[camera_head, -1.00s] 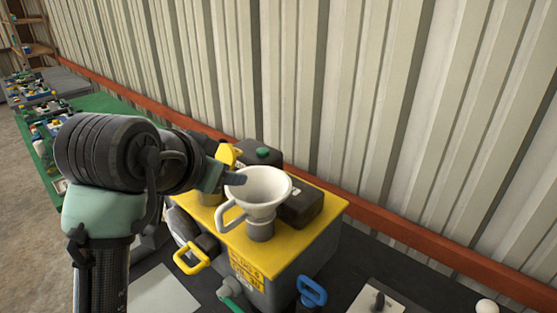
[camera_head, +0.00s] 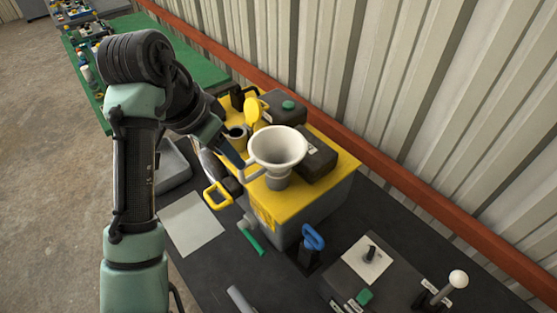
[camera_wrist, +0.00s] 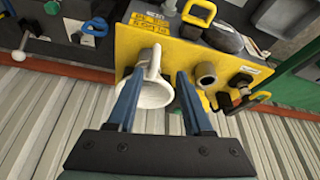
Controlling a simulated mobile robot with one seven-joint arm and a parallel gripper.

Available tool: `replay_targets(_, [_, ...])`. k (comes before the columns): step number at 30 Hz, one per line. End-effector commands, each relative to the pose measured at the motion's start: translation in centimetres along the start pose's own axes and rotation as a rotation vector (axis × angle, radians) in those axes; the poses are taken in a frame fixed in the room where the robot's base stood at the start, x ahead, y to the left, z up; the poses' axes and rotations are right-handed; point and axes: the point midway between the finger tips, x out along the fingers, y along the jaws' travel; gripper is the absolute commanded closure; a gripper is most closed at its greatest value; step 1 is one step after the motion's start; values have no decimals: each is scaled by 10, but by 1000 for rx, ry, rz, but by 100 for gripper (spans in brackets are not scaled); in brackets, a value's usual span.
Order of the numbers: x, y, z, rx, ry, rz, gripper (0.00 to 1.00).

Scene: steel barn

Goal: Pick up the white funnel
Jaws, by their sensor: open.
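The white funnel (camera_head: 278,150) stands upright, wide mouth up, on the yellow top (camera_head: 290,200) of a grey box. Its loop handle sticks out to the left in the head view. In the wrist view the funnel (camera_wrist: 155,92) shows between and behind the blue fingers, closer to the left finger, which covers part of it. My gripper (camera_wrist: 158,78) is open with nothing held. In the head view my gripper (camera_head: 236,160) is at the funnel's left side, by its handle. I cannot tell whether a finger touches it.
A black container with a green cap (camera_head: 288,104) and a dark block (camera_head: 318,158) stand behind and right of the funnel. An open yellow-lidded neck (camera_head: 236,132) is to its left. The corrugated wall (camera_head: 400,90) rises close behind the box.

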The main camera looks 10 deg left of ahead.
Motion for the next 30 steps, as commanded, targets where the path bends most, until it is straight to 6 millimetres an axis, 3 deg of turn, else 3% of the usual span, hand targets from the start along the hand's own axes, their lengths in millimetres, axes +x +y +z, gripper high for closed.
replay_targets(1, [10, 1, 0, 2, 2, 2, 49])
replay_targets(8, [22, 1, 0, 1, 1, 0, 49])
replay_targets(18, [62, 7, 3, -2, -1, 1, 49])
replay_targets(27, [69, 6, 3, 0, 1, -2, 49])
replay_targets(30, [69, 6, 3, 0, 1, -2, 67])
